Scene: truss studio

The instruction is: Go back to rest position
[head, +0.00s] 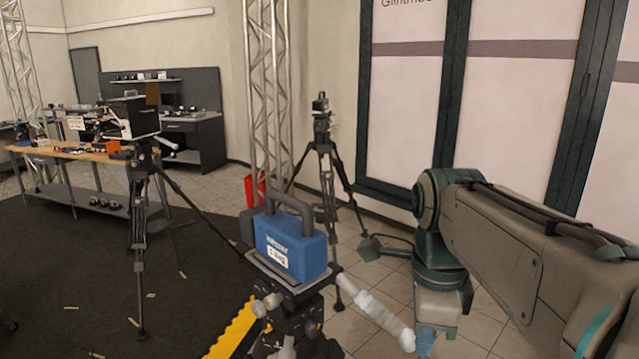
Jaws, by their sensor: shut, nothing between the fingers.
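My arm comes in from the right, bends at a teal elbow and hangs down. At its lower end is my gripper (426,340), a small pale-blue part at the bottom edge of the head view. It is shut and empty, and its fingertips are hard to make out. It is just right of a wrapped white handle (375,310); I cannot tell whether they touch. The handle slants down from a dark stand (290,305). A blue box-shaped weight (290,247) with a grey carrying handle sits on top of the stand, left of my gripper.
A camera on a tripod (137,230) stands at left, and another tripod (323,150) stands behind the blue weight. A truss (267,80), a red bin (254,190) and a wooden workbench (70,152) are farther back. A yellow toothed strip (232,332) lies low in front. Tiled floor is clear behind the arm.

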